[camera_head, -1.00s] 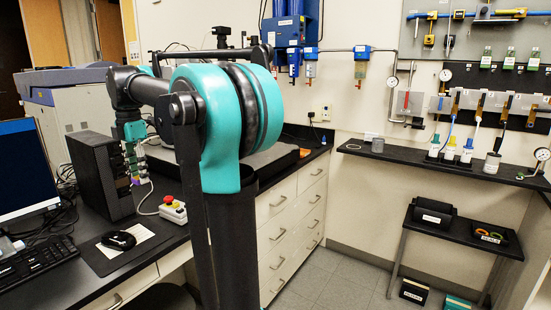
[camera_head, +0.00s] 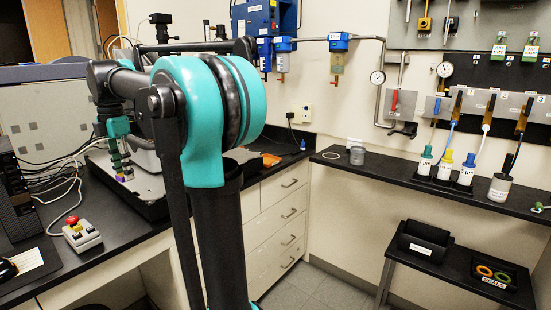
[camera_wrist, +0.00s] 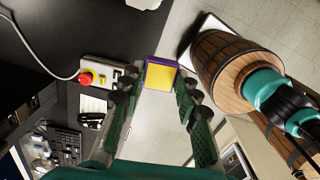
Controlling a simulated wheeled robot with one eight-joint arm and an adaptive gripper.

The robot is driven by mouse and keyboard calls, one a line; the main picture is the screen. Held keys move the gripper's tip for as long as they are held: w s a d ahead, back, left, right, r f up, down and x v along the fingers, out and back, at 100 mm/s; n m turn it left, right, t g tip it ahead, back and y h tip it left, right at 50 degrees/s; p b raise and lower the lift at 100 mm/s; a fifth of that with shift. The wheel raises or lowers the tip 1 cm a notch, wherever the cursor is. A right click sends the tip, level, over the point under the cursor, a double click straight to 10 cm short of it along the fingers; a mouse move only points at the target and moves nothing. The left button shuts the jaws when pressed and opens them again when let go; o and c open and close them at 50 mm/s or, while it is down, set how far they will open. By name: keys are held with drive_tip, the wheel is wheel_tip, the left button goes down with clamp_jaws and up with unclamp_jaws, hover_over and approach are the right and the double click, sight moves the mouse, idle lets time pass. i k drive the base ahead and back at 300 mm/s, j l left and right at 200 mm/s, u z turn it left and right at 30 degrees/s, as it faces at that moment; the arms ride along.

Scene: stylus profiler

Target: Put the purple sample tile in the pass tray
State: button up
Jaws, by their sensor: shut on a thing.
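The purple sample tile (camera_wrist: 161,73), with a yellow face, is between the fingertips of my gripper (camera_wrist: 158,95) in the wrist view. The gripper is shut on it. In the head view my gripper (camera_head: 119,160) hangs at the left, and a small purple bit of the tile (camera_head: 121,178) shows at its lower end, in front of the bench equipment. I cannot make out a tray marked as the pass tray in any view.
A red-buttoned stop box (camera_head: 82,234) sits on the black bench at left. A wall shelf (camera_head: 395,170) at right carries several bottles. Below it a low black stand (camera_head: 455,262) holds a black bin (camera_head: 425,241) and a seals tray (camera_head: 495,277). Grey floor lies between.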

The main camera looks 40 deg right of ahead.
sight(267, 162)
drive_tip(key=l+u, duration=0.1)
drive_tip(key=l, duration=0.5)
drive_tip(key=k+l, duration=0.1)
drive_tip(key=l, duration=0.45)
drive_tip(key=l+u, duration=0.15)
drive_tip(key=l, duration=0.45)
drive_tip(key=i+l+z, duration=0.25)
drive_tip(key=i+l, duration=0.15)
drive_tip(key=l, duration=0.25)
drive_tip(key=i+l+z, duration=0.25)
drive_tip(key=i+l, duration=0.15)
drive_tip(key=l, duration=0.2)
